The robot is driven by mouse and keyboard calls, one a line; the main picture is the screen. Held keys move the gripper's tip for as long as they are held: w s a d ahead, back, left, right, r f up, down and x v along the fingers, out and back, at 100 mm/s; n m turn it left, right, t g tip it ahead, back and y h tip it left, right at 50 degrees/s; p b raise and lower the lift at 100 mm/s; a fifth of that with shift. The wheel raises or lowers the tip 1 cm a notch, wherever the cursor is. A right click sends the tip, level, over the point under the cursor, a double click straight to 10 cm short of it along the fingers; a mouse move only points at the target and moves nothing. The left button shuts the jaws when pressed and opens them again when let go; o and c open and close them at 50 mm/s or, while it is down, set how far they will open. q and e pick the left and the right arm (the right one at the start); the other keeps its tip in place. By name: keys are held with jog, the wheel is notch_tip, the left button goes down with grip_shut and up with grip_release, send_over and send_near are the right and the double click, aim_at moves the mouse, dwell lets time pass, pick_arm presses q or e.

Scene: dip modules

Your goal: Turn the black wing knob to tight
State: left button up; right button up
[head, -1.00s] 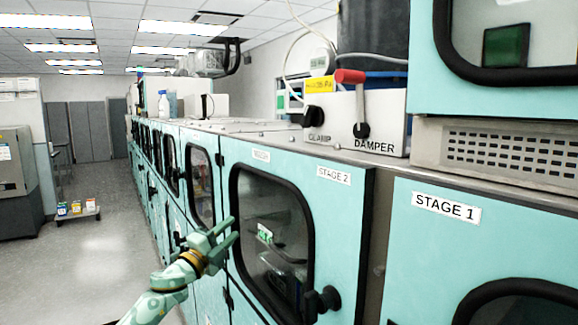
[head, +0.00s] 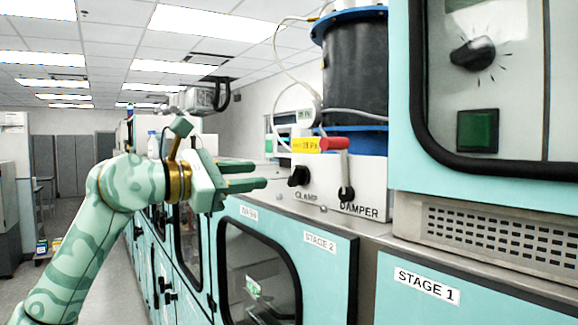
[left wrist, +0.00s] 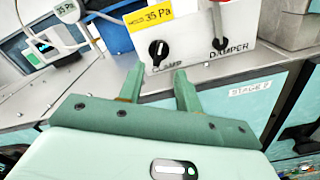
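The black wing knob (head: 299,176) sits on the white panel above the word CLAMP, left of the damper lever. In the left wrist view the black wing knob (left wrist: 157,50) stands roughly upright, just beyond my fingertips and between their lines. My left gripper (head: 258,174) is open and empty, left of the knob and pointing right toward it. In the left wrist view its two fingers (left wrist: 158,72) are spread apart, with no contact visible. Any marking for tight is not readable. My right gripper is not in view.
The red-handled damper lever (head: 335,145) stands right of the knob. A yellow 35 Pa label (head: 305,145) is above it. A black cylinder (head: 355,70) and a loose hose rise behind. A teal cabinet (head: 470,90) bounds the right; steel counter lies below the panel.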

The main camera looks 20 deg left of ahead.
aim_at(292, 173)
pick_arm(q)
jog(key=p+x, duration=0.2)
jog(key=x, duration=0.7)
jog(key=shift+w+d, duration=0.15)
jog(key=shift+w, duration=0.05)
grip_shut()
